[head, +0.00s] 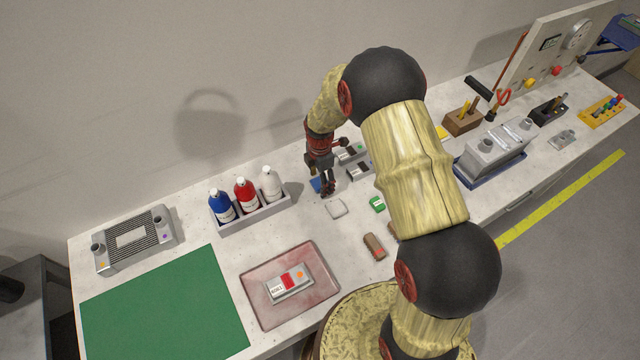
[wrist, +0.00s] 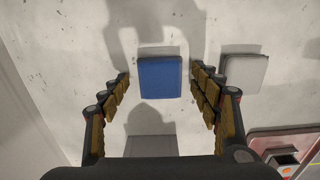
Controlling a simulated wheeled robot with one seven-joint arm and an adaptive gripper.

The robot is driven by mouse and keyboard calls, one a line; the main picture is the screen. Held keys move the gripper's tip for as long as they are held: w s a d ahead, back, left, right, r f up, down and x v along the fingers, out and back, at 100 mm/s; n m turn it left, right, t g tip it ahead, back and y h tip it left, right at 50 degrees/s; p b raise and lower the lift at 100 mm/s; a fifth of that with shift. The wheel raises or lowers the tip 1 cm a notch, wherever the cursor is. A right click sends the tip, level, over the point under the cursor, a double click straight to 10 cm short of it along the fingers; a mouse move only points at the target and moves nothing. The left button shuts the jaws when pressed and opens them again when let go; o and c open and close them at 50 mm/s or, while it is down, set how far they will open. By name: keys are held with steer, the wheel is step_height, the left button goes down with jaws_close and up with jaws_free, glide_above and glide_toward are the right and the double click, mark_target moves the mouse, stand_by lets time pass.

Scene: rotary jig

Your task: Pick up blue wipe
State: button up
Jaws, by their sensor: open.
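The blue wipe (wrist: 160,77) is a flat square pad lying on the light worktop. In the wrist view it lies between and just beyond the fingertips of my gripper (wrist: 160,80), with a gap to each side. My gripper is open and empty. In the head view my gripper (head: 328,186) points down over the worktop, and only a blue edge of the wipe (head: 316,185) shows beside the fingers. The height of the fingers above the wipe is hard to tell.
A white pad (wrist: 243,73) lies just right of the wipe. A bottle rack (head: 252,212) stands to the left in the head view. Small grey devices (head: 358,171), a green block (head: 377,204) and a brown block (head: 374,247) lie nearby. The wall is close behind.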

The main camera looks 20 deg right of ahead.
steer(key=shift+c, duration=1.2)
steer(key=c, duration=0.8)
steer(key=shift+r, duration=0.15)
steer(key=shift+r, duration=0.6)
steer(key=shift+s+a+r+p, duration=0.3)
steer(key=shift+s+a+r, duration=1.05)
steer(key=shift+s+r, duration=0.55)
steer(key=shift+s+a+r+p, duration=0.3)
steer(key=shift+s+a+r, duration=1.1)
steer(key=shift+s+r, duration=0.5)
steer(key=shift+s+a+r+p, duration=0.3)
steer(key=shift+s+a+r, duration=1.05)
steer(key=shift+s+r, duration=0.55)
